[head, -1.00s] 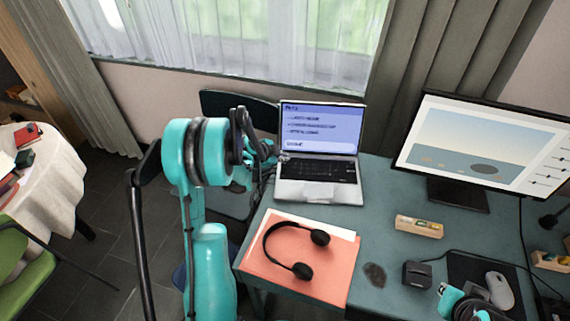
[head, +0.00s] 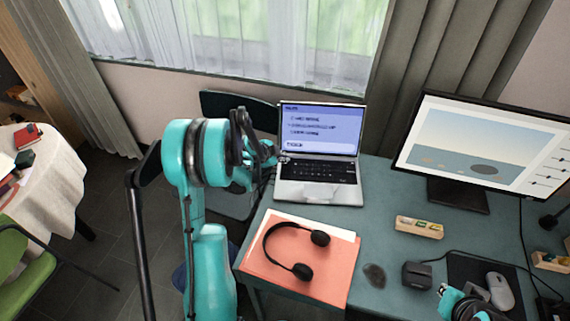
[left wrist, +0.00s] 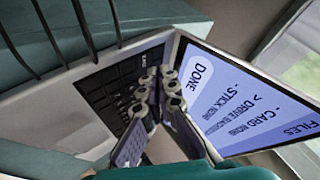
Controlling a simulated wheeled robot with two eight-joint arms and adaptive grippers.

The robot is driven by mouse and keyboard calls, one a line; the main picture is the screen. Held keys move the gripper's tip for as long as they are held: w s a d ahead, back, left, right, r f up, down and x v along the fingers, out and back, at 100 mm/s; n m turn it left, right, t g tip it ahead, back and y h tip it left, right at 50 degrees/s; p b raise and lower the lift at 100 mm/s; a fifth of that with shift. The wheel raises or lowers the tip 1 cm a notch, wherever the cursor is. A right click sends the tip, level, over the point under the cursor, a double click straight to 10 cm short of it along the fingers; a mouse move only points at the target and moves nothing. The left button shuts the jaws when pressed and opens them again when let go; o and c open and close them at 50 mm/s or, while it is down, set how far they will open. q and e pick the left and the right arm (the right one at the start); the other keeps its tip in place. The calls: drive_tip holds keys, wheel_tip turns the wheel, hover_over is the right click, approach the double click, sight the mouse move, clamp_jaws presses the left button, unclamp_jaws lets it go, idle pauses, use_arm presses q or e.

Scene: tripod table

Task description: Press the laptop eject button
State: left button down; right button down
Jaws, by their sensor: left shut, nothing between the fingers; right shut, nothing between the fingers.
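The laptop (head: 318,190) stands open at the back left of the desk. Its lit screen shows several lines of text. In the left wrist view the laptop screen (left wrist: 240,95) reads FILES, card none, drive backup, stick none, with a DONE bar. My left gripper (head: 284,158) is shut and empty at the laptop's left edge, by the hinge side of the keyboard. In the left wrist view its fingertips (left wrist: 160,76) are together over the keyboard area near the screen and hide part of the keys. I cannot pick out an eject button. My right gripper (head: 443,290) is shut at the lower right.
Black headphones (head: 272,257) lie on a coral folder (head: 330,265) in front of the laptop. A monitor (head: 480,150), a wooden block holder (head: 419,227), a small black box (head: 416,275) and a mouse (head: 499,291) are to the right. Bare desk lies right of the laptop.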

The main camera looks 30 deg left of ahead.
sight(284, 164)
use_arm(q)
drive_tip(key=shift+f, duration=0.15)
drive_tip(key=shift+f+b, duration=0.25)
drive_tip(key=shift+b, duration=0.2)
drive_tip(key=shift+f+b, duration=0.3)
drive_tip(key=shift+f, duration=0.05)
drive_tip(key=shift+r, duration=0.1)
idle(0.4)
drive_tip(key=shift+r+p, duration=0.5)
drive_tip(key=shift+r, duration=0.2)
wheel_tip(284, 164, up, 5)
drive_tip(key=p, duration=0.3)
idle(0.4)
